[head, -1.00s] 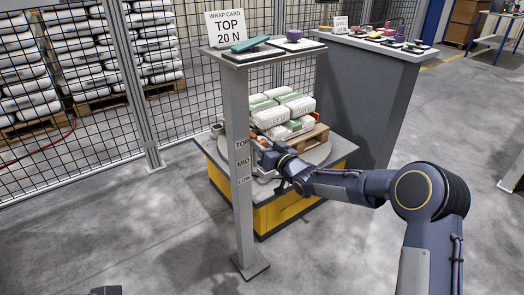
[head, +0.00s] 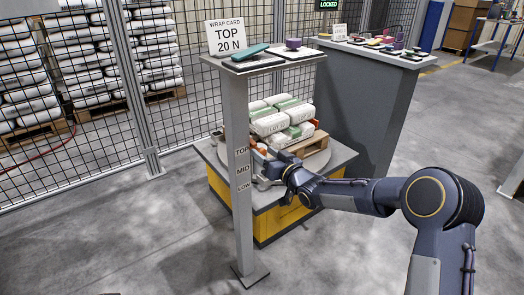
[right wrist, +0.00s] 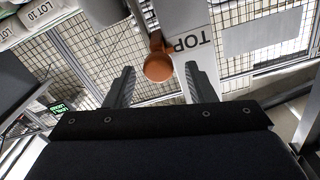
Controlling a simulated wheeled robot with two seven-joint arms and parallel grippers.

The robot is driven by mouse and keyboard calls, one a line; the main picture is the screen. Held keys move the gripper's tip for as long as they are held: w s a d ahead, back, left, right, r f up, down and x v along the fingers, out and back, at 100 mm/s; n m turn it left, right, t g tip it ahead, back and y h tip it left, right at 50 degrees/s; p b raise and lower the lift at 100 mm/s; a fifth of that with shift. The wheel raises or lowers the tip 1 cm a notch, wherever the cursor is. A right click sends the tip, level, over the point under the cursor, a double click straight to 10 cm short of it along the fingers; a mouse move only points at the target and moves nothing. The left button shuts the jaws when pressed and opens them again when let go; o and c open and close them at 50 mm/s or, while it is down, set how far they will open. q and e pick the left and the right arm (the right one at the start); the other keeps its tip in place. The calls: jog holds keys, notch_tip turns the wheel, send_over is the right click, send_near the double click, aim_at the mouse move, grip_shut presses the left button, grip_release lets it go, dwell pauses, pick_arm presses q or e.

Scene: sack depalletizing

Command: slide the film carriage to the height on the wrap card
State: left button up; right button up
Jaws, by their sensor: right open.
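The wrap card (head: 227,37) reads TOP 20 N and stands on a shelf atop the grey post (head: 238,110). The post carries TOP, MID and LOW labels. In the right wrist view, an orange-brown round knob (right wrist: 158,67), apparently the carriage's handle, sits between the fingers, beside the TOP label (right wrist: 187,43). My right gripper (head: 264,163) is behind the post, around the TOP to MID labels in the head view; the post partly hides it. Its fingers (right wrist: 159,76) are apart with no visible contact on the knob. The carriage body is mostly hidden. My left gripper does not show.
White sacks (head: 280,117) lie on a wooden pallet over a yellow-sided base (head: 282,218) just behind the post. A grey counter (head: 365,105) with small items stands to the right. A mesh fence (head: 190,65) runs behind. The floor in front is clear.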

jog(key=v, duration=0.5)
jog(key=shift+s+d+r, duration=0.1)
jog(key=shift+s+d, duration=0.15)
jog(key=shift+s, duration=0.1)
